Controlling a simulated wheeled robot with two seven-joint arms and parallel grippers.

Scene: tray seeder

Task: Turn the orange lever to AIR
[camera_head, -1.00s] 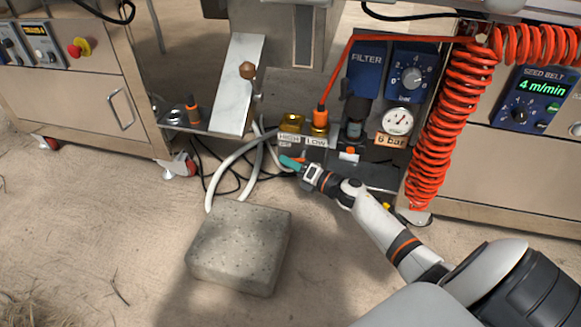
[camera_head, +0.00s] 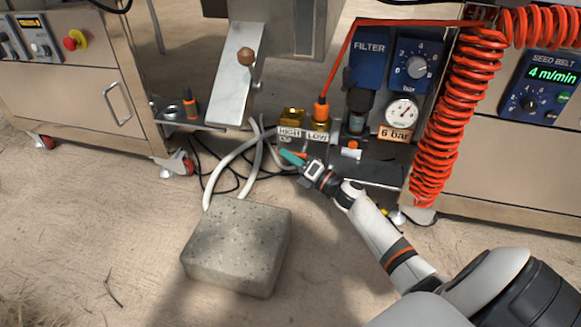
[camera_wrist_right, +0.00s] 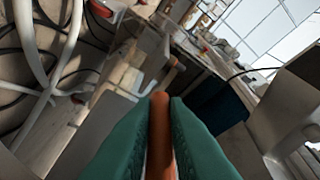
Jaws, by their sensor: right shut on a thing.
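My right gripper (camera_head: 291,157) has teal fingers and is low in front of the machine, just below the HIGH and LOW labels (camera_head: 303,135). In the right wrist view its two fingers (camera_wrist_right: 160,125) are shut on the orange lever (camera_wrist_right: 160,130), a slim upright bar between them. In the head view only a small orange bit of the lever (camera_head: 303,155) shows beside the fingers. I cannot read an AIR mark in either view. My left gripper is not in view.
Brass fittings (camera_head: 320,124) and an orange hose plug (camera_head: 320,108) stand above the gripper. A coiled red hose (camera_head: 445,130) hangs at the right. Bare floor lies in front.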

